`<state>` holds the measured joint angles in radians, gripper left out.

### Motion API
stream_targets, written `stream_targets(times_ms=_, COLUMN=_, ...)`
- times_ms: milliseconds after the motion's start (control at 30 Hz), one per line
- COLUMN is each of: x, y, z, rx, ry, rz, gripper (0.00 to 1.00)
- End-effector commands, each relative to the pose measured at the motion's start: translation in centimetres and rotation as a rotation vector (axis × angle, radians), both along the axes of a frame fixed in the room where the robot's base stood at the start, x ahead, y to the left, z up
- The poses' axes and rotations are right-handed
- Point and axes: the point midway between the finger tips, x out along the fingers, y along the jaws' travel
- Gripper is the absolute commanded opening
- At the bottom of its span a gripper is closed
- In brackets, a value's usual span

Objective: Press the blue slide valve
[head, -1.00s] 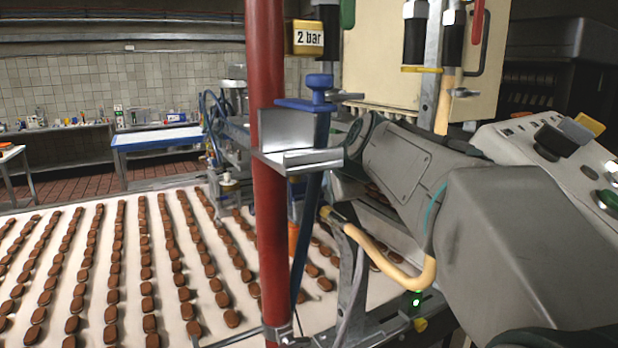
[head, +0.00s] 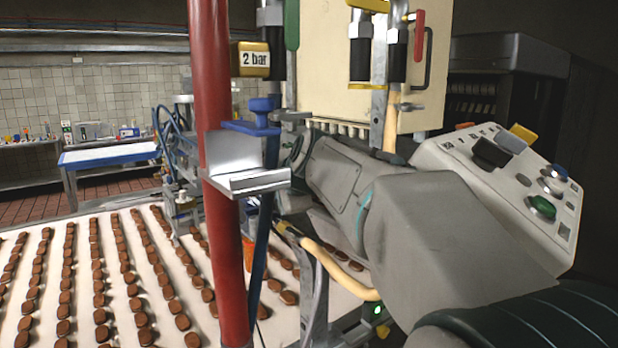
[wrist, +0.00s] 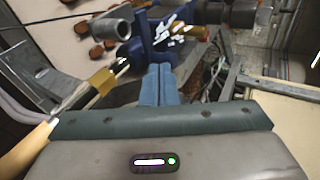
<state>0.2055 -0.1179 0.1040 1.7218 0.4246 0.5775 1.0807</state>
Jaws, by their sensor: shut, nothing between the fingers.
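A blue fitting with a knob (head: 262,112) shows in the head view beside the red pipe, above a silver bracket (head: 258,182). In the wrist view a dark blue part (wrist: 145,48), which looks like the slide valve, lies just beyond my fingertips. A grey round pipe end (wrist: 108,24) is at its upper left. My gripper (wrist: 158,68) has its two blue fingers together and empty, pointing at the dark blue part. I cannot tell whether they touch it.
The upright red pipe (head: 210,90) stands in front of my arm's end. A conveyor (head: 50,290) with rows of chocolate pieces lies below left. A control panel (head: 510,180) and a cream cabinet (head: 345,60) stand close to my arm. A yellow hose (head: 335,262) curves below it.

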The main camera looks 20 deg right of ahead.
Motion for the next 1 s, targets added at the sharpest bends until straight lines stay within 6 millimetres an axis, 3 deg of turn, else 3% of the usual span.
stream_targets(times_ms=100, x=-1.9, y=-0.4, z=0.0, rx=-0.002, ry=-0.006, rz=-0.001, gripper=0.0)
stream_targets(times_ms=700, x=-14.4, y=-2.4, z=8.3, rx=-0.003, ry=-0.009, rz=-0.001, gripper=0.0)
stream_targets(times_ms=1000, x=-17.9, y=-3.0, z=10.5, rx=-0.002, ry=-0.003, rz=0.0, gripper=0.0)
